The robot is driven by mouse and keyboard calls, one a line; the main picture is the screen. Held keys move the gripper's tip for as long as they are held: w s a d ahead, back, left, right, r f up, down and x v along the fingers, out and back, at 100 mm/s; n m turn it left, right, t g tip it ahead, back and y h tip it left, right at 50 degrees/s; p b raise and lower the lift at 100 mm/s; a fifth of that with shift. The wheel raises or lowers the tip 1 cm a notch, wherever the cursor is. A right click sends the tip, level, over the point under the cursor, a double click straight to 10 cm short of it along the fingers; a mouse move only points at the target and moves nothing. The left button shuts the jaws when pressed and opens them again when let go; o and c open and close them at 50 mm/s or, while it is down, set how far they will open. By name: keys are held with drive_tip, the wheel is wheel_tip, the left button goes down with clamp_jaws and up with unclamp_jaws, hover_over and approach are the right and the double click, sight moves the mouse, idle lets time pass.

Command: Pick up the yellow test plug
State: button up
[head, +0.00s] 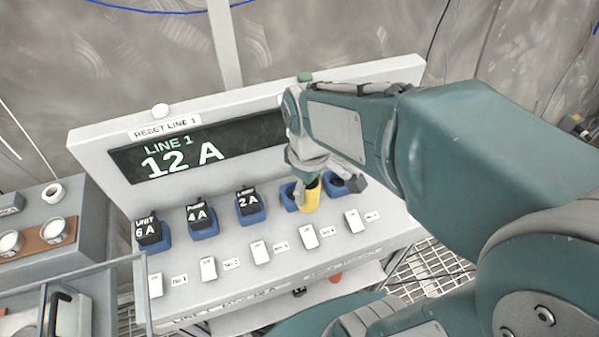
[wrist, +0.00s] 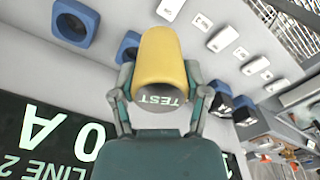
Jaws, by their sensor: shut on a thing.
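The yellow test plug (head: 311,197) is a stubby yellow block, and its dark end marked TEST faces me in the wrist view (wrist: 160,60). My gripper (head: 318,178) is shut on it, with one finger on each side of the plug in the wrist view (wrist: 160,88). The plug is over the right part of the panel, in front of the fourth blue socket (head: 288,194), which is partly hidden. I cannot tell whether the plug touches the panel.
Black plugs marked 6 A (head: 148,231), 4 A (head: 199,215) and 2 A (head: 247,201) sit in blue sockets to the left. White switches (head: 261,252) line the front. A display (head: 190,155) reads LINE 1, 12 A. A reset button (head: 160,110) tops the panel.

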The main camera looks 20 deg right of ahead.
drive_tip(key=s+r, duration=0.2)
drive_tip(key=s, duration=0.3)
drive_tip(key=shift+s+r, duration=0.25)
